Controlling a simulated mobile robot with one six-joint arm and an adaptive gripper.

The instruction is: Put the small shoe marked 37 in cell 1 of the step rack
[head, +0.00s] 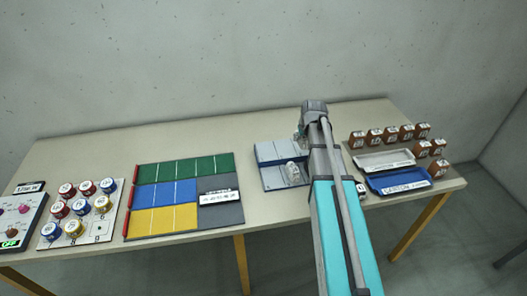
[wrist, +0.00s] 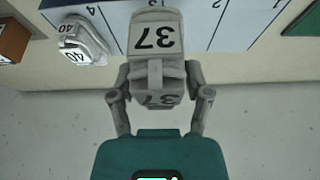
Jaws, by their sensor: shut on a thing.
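My gripper (wrist: 160,82) is shut on the small grey shoe marked 37 (wrist: 154,38), with a finger on each side of it. I cannot tell whether the shoe touches the rack. My arm hides part of the rack and most of the held shoe there.
A board with green, blue and yellow rows (head: 165,193) lies left of the rack. Right of my arm are a white tray (head: 384,161), a blue tray (head: 400,181) and several brown blocks (head: 389,135). A panel with round tins (head: 80,212) is at far left.

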